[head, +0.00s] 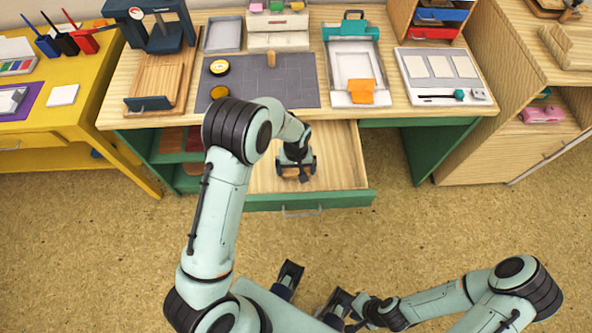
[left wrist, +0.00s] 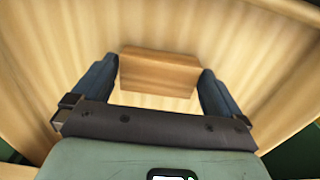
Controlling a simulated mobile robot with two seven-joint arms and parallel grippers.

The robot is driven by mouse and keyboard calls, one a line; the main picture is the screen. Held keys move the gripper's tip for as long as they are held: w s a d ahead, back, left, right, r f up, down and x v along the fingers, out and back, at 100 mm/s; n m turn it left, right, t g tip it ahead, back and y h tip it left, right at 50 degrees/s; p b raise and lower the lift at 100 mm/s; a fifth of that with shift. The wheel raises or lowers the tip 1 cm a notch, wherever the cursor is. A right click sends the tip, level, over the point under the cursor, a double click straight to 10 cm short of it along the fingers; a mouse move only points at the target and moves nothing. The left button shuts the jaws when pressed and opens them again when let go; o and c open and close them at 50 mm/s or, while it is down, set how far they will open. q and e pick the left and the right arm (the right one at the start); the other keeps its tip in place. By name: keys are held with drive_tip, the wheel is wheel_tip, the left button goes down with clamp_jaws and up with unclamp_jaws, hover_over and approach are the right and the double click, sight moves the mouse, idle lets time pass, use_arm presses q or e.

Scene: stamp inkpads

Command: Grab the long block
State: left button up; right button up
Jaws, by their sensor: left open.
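My left gripper (head: 296,172) is inside the open wooden drawer (head: 342,150) under the desk. In the left wrist view its two dark fingers are apart, one on each side of a brown wooden block (left wrist: 160,70), which looks like the long block. The block lies across the gap, close to both fingers; whether they touch it I cannot tell. In the head view the block is mostly hidden by the gripper. My right gripper (head: 342,304) is low in the head view, away from the desk; its finger state is unclear.
The drawer's walls surround my left gripper, with its green front (head: 335,199) on the near side. The desktop holds a dark mat (head: 290,92) with two round inkpads and a small wooden piece, a clipboard-like tray (head: 342,62) and a white panel (head: 430,62). Open floor lies in front.

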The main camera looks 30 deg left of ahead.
use_arm(q)
drive_tip(key=c, duration=0.8)
drive_tip(key=shift+r, duration=0.15)
